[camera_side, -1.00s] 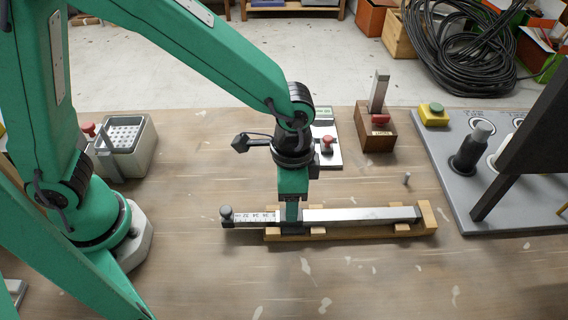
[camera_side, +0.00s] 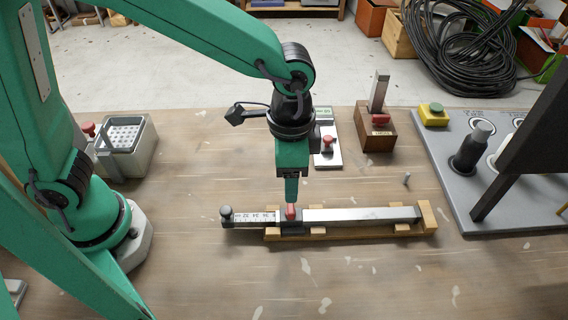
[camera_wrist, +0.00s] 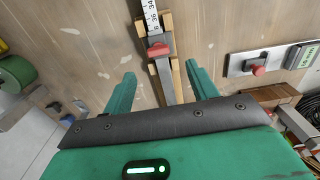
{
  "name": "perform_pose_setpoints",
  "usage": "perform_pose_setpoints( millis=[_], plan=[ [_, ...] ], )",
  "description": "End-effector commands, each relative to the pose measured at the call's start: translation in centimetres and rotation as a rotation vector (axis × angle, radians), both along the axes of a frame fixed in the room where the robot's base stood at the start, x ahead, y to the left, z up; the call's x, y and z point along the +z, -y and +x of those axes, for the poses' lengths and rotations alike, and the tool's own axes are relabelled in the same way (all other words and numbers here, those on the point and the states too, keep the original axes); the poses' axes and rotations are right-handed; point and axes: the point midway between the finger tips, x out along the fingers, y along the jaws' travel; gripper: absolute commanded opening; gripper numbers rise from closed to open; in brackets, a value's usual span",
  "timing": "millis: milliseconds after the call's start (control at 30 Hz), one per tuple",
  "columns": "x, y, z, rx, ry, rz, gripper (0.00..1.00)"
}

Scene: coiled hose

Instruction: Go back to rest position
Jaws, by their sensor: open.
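My gripper (camera_side: 291,198) points straight down just above the metal bar (camera_side: 360,214) with the scale, which lies in a wooden cradle (camera_side: 427,218). A small red catch (camera_side: 291,211) on the bar shows right below the fingertips. In the wrist view my gripper (camera_wrist: 160,80) has its two green fingers spread wide. The red catch (camera_wrist: 158,50) sits on the bar between and beyond the fingers, with a gap on both sides. Nothing is between the fingers.
A grey box with a perforated insert (camera_side: 128,145) stands at left. A plate with a red knob (camera_side: 328,146), a wooden block with an upright metal bar (camera_side: 376,130) and a yellow button box (camera_side: 433,115) stand behind. A grey panel (camera_side: 440,165) is at right. The front tabletop is clear.

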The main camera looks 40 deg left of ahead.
Motion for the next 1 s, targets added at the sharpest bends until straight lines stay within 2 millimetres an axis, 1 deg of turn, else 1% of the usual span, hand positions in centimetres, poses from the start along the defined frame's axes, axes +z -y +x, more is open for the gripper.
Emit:
perform_pose_setpoints(
  millis=[167, 267, 467, 700, 1000],
  plan=[
    [1.5, -2.0, 0.3, 0.055, 0.029, -0.022, 0.58],
    [2.7, -3.8, 0.5, 0.106, 0.054, -0.04, 0.58],
    [5.3, -8.1, 0.4, 0.229, 0.121, -0.08, 0.58],
    [7.8, -13.2, -0.8, 0.38, 0.208, -0.122, 0.58],
    [9.8, -18.7, -3.4, 0.565, 0.326, -0.163, 0.58]
  ],
)
